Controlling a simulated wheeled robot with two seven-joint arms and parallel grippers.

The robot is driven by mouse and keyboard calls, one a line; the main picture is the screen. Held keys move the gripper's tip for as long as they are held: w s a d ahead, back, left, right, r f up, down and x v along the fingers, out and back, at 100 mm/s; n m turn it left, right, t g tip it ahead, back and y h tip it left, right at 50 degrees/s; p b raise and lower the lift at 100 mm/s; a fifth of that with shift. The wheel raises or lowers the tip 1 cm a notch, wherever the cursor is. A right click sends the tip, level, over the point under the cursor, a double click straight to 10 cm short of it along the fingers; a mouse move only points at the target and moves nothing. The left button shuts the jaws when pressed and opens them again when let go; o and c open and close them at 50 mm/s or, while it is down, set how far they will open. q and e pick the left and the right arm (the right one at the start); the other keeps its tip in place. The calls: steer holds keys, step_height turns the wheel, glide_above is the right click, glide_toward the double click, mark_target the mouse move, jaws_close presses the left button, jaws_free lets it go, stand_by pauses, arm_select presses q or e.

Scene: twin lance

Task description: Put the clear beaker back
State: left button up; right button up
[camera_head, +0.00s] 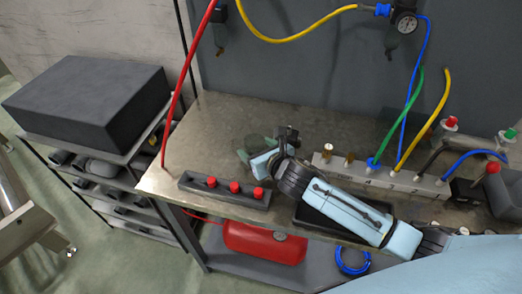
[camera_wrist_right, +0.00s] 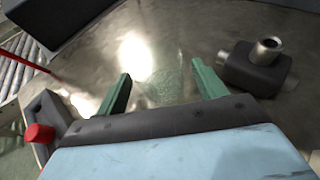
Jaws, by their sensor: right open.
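My right gripper (camera_head: 254,148) is over the middle of the metal table, its arm coming in from the lower right. In the right wrist view its two green fingers (camera_wrist_right: 161,72) stand wide apart. No solid object shows between them. A faint, clear, speckled patch lies on the table between the fingers; I cannot tell whether it is the clear beaker or a reflection. The beaker's outline is not clear in the head view either, where the gripper covers part of this spot. My left gripper is not in view.
A dark holder (camera_head: 207,187) with red knobs lies along the table's front edge. A black tray (camera_head: 320,222) is partly under my right arm. A dark block with metal pipe stubs (camera_wrist_right: 262,68) stands right of the fingers. A manifold (camera_head: 402,180) with hoses is at right.

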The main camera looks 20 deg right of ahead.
steer(key=p+v, duration=0.1)
steer(key=v, duration=1.1)
steer(key=shift+r+p, duration=0.15)
steer(key=shift+p, duration=0.15)
